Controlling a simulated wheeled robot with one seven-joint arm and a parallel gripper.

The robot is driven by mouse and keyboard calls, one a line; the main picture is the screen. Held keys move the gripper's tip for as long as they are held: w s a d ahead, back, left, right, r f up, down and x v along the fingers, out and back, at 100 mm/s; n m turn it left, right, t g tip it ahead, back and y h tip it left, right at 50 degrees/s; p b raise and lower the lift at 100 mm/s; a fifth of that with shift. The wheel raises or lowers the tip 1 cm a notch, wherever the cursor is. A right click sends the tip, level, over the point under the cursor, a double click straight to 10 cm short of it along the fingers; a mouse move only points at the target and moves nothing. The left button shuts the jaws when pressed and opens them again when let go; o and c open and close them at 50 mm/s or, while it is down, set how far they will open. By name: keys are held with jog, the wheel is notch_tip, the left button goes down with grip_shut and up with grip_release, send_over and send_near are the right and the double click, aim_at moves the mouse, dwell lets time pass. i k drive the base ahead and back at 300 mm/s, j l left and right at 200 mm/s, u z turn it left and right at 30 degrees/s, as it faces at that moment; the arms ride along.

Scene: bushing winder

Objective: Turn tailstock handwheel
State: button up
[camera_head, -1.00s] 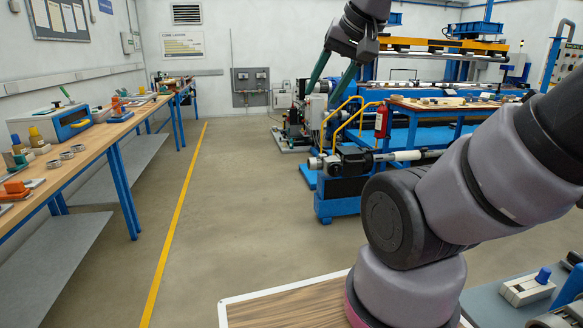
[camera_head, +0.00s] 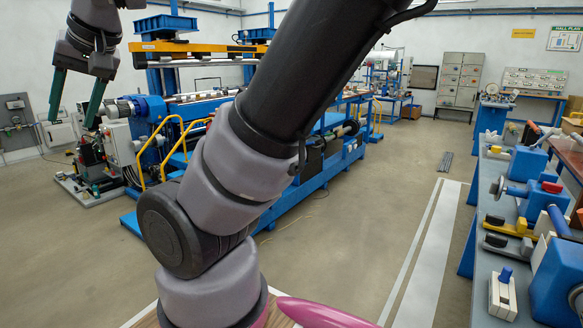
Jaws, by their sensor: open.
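My gripper (camera_head: 72,118) is at the upper left, pointing down, with its two dark green fingers apart and nothing between them. It is seen in front of the grey headstock end of the large blue winding machine (camera_head: 325,178). My arm crosses the middle of the picture and hides part of that machine. I cannot make out a tailstock handwheel on its visible part.
A long workbench (camera_head: 485,262) with blue and yellow devices runs along the right. Open floor (camera_head: 340,250) with white lines (camera_head: 428,255) lies between it and the blue machine. Yellow rails (camera_head: 178,138) stand at the left. Grey cabinets (camera_head: 460,80) are at the back.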

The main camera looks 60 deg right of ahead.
aim_at(497, 188)
jog(key=i+z, duration=0.1)
jog(key=z, duration=0.8)
jog(key=i+j+z, duration=0.15)
jog(key=z, duration=0.75)
jog(key=j+z, duration=0.1)
jog(key=z, duration=1.7)
jog(key=i+j+z, duration=0.25)
jog(key=i+j, duration=1.45)
jog(key=i, duration=0.1)
